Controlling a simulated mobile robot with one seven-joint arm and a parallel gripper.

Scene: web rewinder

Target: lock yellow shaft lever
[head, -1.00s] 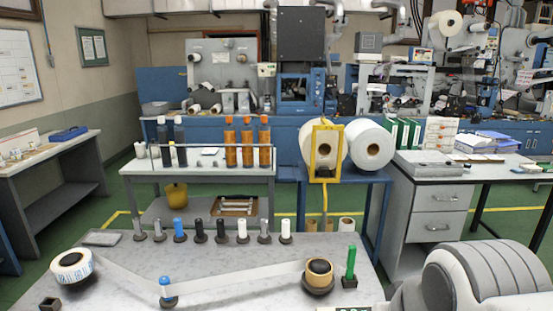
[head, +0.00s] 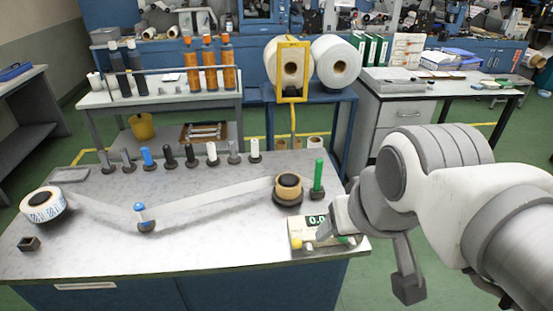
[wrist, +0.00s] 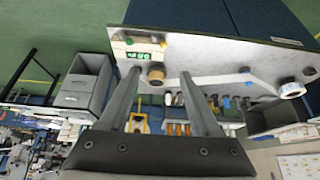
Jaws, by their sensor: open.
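The box sits at the table's front right corner, partly hidden by my arm.
A tan-cored roll (head: 288,188) and a green post (head: 318,178) stand just behind the box. A web strip runs left past a blue-topped roller (head: 144,218) to a white roll (head: 43,204). Several posts line the back edge. The table's front middle is clear.

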